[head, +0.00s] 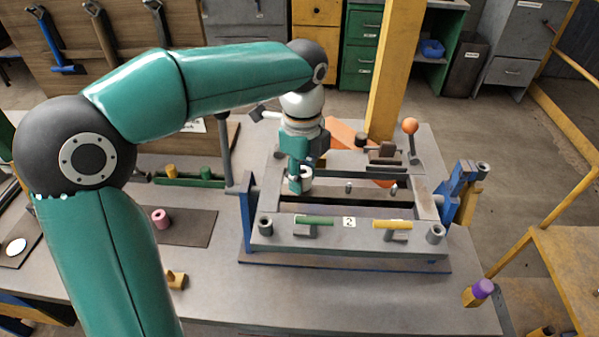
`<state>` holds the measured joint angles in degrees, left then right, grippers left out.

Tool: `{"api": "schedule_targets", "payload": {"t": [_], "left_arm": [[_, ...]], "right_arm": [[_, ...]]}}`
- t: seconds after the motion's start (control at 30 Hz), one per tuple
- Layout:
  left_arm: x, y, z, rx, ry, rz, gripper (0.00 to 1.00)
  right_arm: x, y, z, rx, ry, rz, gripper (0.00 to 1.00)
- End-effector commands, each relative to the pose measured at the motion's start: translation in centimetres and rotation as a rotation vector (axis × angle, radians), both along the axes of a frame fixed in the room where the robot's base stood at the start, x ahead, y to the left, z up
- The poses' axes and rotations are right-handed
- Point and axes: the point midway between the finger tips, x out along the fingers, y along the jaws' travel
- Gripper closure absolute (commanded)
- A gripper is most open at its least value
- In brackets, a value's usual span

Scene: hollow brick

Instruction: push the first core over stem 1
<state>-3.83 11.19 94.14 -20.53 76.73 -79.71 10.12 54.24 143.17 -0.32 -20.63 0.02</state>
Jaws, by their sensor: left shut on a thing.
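My left gripper (299,181) points down over the left part of the grey and blue mould frame (340,242). It is shut on a pale, whitish core (307,174), seen partly between the fingers. Two short metal stems stand bare inside the frame, a middle stem (349,187) and a right stem (393,190). No stem shows at the held core; the gripper and core hide that spot. I cannot tell whether the core is around a stem or above it. My right gripper is not in view.
A green handle (314,220) and a yellow handle (392,224) lie on the frame's front bar. An orange-ball lever (410,126) stands behind.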

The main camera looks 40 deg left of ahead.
Motion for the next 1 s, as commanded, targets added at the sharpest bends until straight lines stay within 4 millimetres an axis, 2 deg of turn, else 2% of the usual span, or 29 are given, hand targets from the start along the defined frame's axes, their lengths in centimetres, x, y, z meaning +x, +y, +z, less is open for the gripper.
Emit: {"api": "schedule_targets", "payload": {"t": [0.67,0.7,0.83,1.0], "left_arm": [[0.0,0.0,-1.3,0.0,0.0,0.001,1.0],[0.0,0.0,-1.2,0.0,0.0,0.001,0.6],[0.0,0.0,-1.2,0.0,0.0,0.001,0.38],[0.0,0.0,-1.2,0.0,0.0,0.001,0.37]], "right_arm": [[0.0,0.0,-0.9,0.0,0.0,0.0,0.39],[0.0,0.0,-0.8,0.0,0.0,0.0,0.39],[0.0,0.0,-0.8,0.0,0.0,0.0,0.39],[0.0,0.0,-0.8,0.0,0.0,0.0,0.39]]}}
